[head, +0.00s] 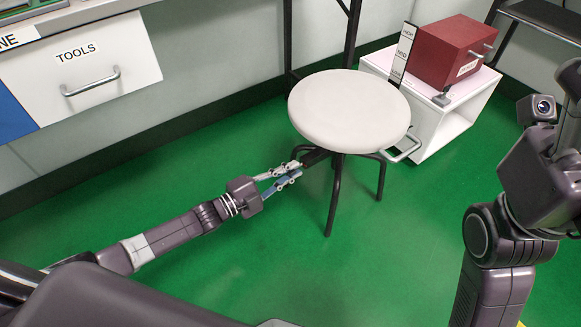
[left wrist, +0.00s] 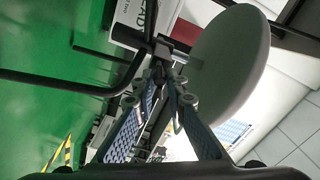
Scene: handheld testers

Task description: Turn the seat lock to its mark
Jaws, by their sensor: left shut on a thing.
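The round pale stool seat (head: 350,108) stands on dark legs in the middle of the head view. It also shows tilted in the left wrist view (left wrist: 235,75). A dark seat lock lever (head: 316,157) sticks out to the left from under the seat. My left gripper (head: 294,171) is shut on the lever's outer end. In the left wrist view the fingers of my left gripper (left wrist: 165,90) close on a dark part below the seat, and they hide its end. My right arm is at the right edge; its fingers are not clear.
A white cabinet (head: 454,118) with a red box (head: 452,52) stands behind the stool to the right. A scale card (head: 403,54) with lettered levels stands beside the box. A tools drawer (head: 95,72) is at upper left. Green floor is clear in front.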

